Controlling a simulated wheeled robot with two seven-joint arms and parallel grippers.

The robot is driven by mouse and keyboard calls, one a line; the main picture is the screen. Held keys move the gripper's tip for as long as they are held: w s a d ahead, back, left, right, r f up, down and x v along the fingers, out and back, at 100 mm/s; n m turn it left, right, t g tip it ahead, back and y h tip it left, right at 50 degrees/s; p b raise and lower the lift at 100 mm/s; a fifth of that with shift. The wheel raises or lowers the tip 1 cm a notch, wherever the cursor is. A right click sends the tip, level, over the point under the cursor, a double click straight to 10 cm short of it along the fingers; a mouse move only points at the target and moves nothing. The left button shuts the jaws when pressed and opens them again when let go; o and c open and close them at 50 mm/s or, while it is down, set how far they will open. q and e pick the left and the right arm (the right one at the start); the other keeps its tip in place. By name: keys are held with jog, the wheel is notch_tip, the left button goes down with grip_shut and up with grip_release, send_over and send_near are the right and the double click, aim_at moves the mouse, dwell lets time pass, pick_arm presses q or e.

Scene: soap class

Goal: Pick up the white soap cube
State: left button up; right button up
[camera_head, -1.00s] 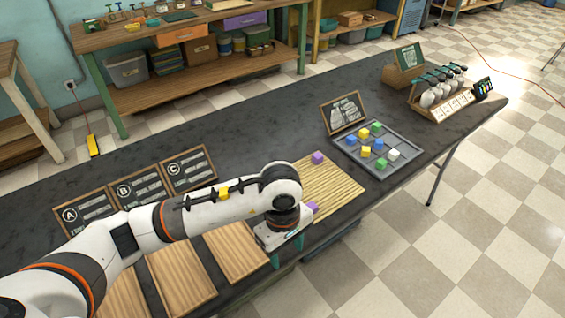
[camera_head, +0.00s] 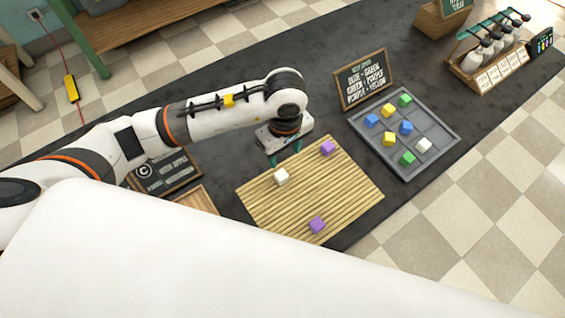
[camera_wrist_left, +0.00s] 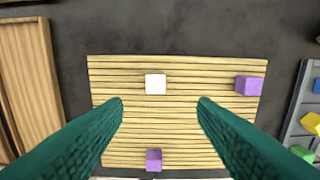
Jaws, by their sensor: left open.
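A white soap cube (camera_head: 281,177) rests on the slatted bamboo mat (camera_head: 345,198), near its left edge in the head view. In the left wrist view the white cube (camera_wrist_left: 155,84) lies on the mat (camera_wrist_left: 190,105), just beyond the fingertips and roughly centred between them. My left gripper (camera_head: 286,155) is open and empty, above the mat by the white cube, and not touching it; its two green fingers frame the wrist view (camera_wrist_left: 160,102). A second white cube (camera_head: 424,145) sits in the grey tray (camera_head: 452,135). My right gripper is not in view.
Two purple cubes, one (camera_head: 327,148) at the back and one (camera_head: 317,224) at the front, lie on the mat. The tray also holds several coloured cubes. A chalkboard sign (camera_head: 364,79) stands behind it. A bottle rack (camera_head: 487,62) stands at far right.

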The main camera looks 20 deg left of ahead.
aim_at(281, 174)
pick_arm(q)
jog(key=f, duration=0.4)
jog(key=shift+s+p, duration=0.3)
jog(key=shift+p, duration=0.05)
jog(key=shift+w+f, duration=0.15)
jog(key=shift+f, duration=0.05)
jog(key=shift+a+f+p, duration=0.2)
jog(key=shift+f+p, duration=0.25)
jog(key=shift+f, duration=0.4)
notch_tip(281, 174, down, 2)
jog(key=shift+a+f+p, duration=0.1)
jog(key=shift+f+p, duration=0.15)
jog(key=shift+p, duration=0.05)
jog(key=shift+f, duration=0.55)
jog(key=c, duration=1)
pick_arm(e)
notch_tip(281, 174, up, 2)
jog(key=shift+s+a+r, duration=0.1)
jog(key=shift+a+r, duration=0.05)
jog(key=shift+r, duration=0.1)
